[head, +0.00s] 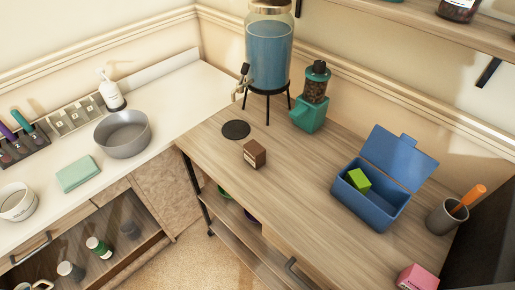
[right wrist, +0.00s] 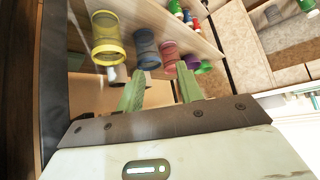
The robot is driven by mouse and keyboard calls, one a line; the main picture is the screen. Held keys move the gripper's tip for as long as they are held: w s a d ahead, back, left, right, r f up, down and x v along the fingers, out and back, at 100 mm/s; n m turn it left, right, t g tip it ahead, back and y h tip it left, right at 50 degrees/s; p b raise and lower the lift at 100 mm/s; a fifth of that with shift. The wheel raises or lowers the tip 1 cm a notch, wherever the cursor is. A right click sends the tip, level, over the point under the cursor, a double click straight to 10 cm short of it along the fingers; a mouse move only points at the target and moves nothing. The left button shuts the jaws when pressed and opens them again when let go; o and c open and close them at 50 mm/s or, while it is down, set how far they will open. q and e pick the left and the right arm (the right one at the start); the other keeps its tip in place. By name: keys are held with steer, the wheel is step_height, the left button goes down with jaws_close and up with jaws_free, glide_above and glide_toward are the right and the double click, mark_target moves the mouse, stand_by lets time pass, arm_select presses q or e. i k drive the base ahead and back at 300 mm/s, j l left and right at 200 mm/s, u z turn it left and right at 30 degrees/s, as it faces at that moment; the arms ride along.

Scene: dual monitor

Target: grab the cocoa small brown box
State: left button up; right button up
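The small brown box (head: 254,154), with a pale label on its front, stands upright on the wooden table (head: 285,190) near its left edge. Neither gripper shows in the head view. My right gripper (right wrist: 160,72) shows in the right wrist view with its two green fingers spread apart and nothing between them. The brown box is not visible in that view, so its distance from the gripper cannot be told. My left gripper is not in view.
A black coaster (head: 236,129), a water dispenser (head: 269,50) and a teal grinder (head: 311,112) stand behind the box. A blue open box (head: 372,208) is to the right. A yellow cup (right wrist: 106,40) and other cups sit on a shelf beyond my right fingers.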

mark_target(254, 153)
steer(key=k, duration=0.55)
steer(key=k+z, duration=0.1)
steer(key=z, duration=1.75)
steer(key=k+j, duration=0.15)
steer(key=j, duration=0.25)
steer(key=k+j, duration=0.1)
steer(key=j, duration=0.3)
steer(key=k+j, duration=0.15)
steer(key=j, duration=0.25)
steer(key=k+j+z, duration=0.1)
steer(key=j, duration=0.3)
steer(key=k+j, duration=0.15)
steer(key=j, duration=0.25)
